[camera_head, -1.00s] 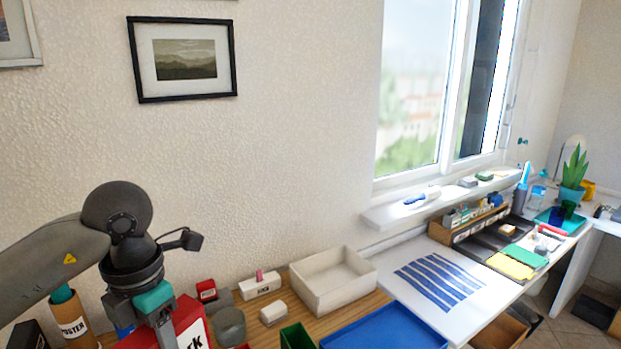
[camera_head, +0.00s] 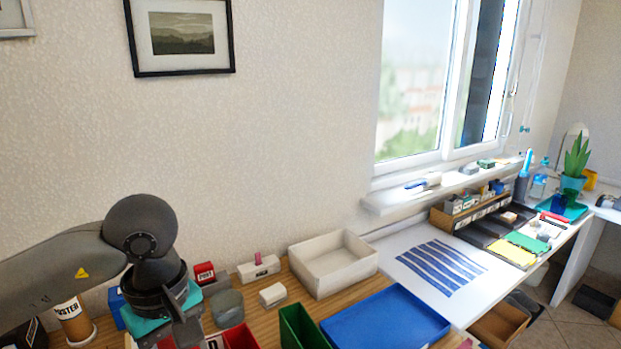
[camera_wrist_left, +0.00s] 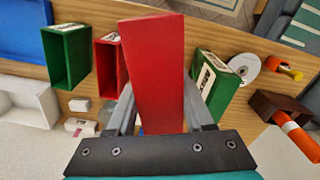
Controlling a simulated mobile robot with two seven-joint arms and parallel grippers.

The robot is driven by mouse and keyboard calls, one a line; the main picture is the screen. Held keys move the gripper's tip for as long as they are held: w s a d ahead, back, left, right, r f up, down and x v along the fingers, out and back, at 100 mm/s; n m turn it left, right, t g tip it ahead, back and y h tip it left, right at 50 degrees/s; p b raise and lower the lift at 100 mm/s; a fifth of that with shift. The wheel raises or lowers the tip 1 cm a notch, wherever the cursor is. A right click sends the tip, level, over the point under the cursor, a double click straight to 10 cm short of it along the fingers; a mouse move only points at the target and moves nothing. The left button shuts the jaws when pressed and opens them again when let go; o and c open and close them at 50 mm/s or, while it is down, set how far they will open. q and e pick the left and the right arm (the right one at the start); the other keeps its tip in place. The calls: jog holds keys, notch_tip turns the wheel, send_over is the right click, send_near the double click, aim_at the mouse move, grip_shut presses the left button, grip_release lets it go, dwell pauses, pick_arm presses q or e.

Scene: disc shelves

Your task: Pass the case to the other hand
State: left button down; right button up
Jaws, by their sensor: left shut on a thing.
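In the left wrist view a red case (camera_wrist_left: 155,70) stands between the two fingers of my left gripper. The gripper is shut on it. In the head view my left gripper (camera_head: 172,330) is at the lower left, low over the wooden desk, with its tips close to the bottom edge. The held case is mostly hidden or cut off there. My right gripper is in neither view.
A red bin (camera_wrist_left: 108,68), a green bin (camera_wrist_left: 66,56) and a green labelled case (camera_wrist_left: 218,82) stand close by. A white box (camera_head: 333,263) and a blue tray (camera_head: 385,330) lie to the right. A poster tube (camera_head: 72,320) stands at the left.

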pick_arm(q)
jog(key=f+m, duration=0.1)
jog(key=m, duration=0.2)
jog(key=s+d+f+m+b, duration=0.1)
jog(key=m, duration=0.2)
jog(key=m+b, duration=0.1)
jog(key=m, duration=0.2)
jog(key=shift+s+d+f+m, duration=0.3)
jog(key=shift+f+m, duration=0.1)
jog(key=shift+r, duration=0.1)
